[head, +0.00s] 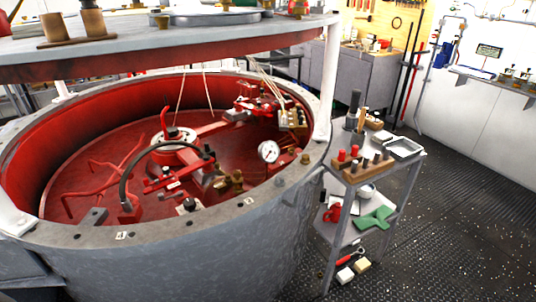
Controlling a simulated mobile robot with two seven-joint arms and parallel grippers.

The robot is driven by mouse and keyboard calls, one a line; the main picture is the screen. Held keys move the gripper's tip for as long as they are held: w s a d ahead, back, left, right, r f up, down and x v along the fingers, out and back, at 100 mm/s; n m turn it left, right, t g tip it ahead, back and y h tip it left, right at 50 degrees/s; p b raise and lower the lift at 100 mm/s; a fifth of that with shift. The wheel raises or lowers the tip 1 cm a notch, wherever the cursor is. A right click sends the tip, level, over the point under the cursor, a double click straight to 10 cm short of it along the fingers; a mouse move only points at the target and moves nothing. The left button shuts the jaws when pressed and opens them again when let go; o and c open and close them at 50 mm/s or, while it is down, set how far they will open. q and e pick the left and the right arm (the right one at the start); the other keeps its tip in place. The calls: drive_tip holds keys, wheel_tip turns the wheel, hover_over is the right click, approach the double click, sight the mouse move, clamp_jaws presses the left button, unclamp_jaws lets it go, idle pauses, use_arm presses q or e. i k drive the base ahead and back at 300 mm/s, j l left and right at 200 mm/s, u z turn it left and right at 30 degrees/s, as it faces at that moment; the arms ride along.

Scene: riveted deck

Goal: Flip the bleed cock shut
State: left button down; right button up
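A large round grey vessel (265,212) with a red inside stands open in the middle and left. Red and dark fittings, with a black hose (126,172), lie inside it. A brass fitting (237,180) sits low near the front wall, left of a white-faced pressure gauge (268,151). Another small brass fitting (305,158) is right of the gauge at the rim. I cannot tell which of these is the bleed cock, or how its lever stands. Neither of my grippers is in view.
A raised lid (190,45) hangs over the vessel, held by a pale post (328,80) at right. A trolley (398,172) with bottles, a wooden rack and a tray (403,147) stands close to its right. The dark floor (465,215) further right is clear.

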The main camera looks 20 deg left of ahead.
sight(228, 176)
drive_tip(key=i+l+u, duration=0.4)
drive_tip(key=i+l, duration=0.15)
drive_tip(key=l, duration=0.2)
drive_tip(key=i+l+u, duration=0.15)
drive_tip(key=l, duration=0.25)
drive_tip(key=i, duration=0.05)
